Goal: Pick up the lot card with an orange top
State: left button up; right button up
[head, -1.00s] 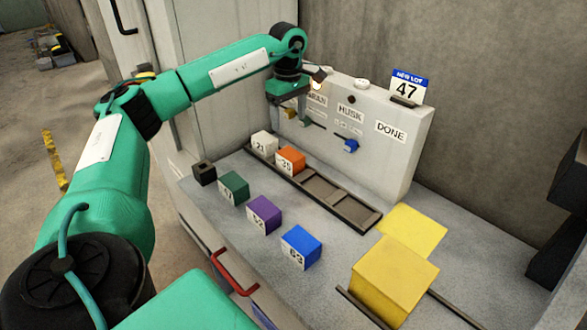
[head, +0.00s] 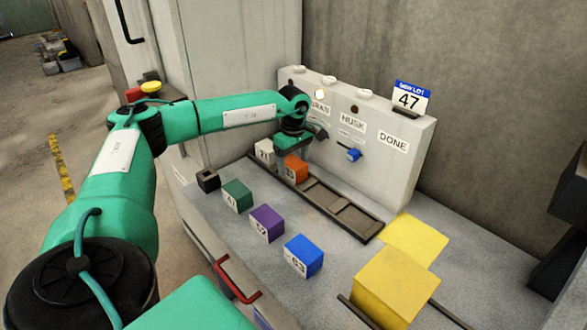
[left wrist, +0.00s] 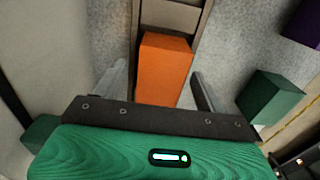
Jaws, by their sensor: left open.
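The lot card with an orange top (head: 297,168) is a block in the dark rack, beside the white block. In the left wrist view the orange top (left wrist: 163,70) lies between and beyond my gripper's fingers. My left gripper (head: 291,161) is above the orange block, pointing down, and partly hides it. In the left wrist view my left gripper (left wrist: 160,88) is open, with one finger on each side of the orange block and nothing held. My right gripper is not in view.
The white block (head: 264,150) stands in the rack (head: 340,210), whose right slots are empty. Green (head: 237,195), purple (head: 266,222) and blue (head: 303,255) blocks stand in front. A panel (head: 390,165) with a blue knob (head: 353,155) rises behind. A yellow box (head: 395,285) is at right.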

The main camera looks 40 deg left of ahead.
pick_arm(q)
jog(key=shift+f, duration=0.35)
jog(key=c, duration=1.1)
jog(key=shift+r, duration=0.1)
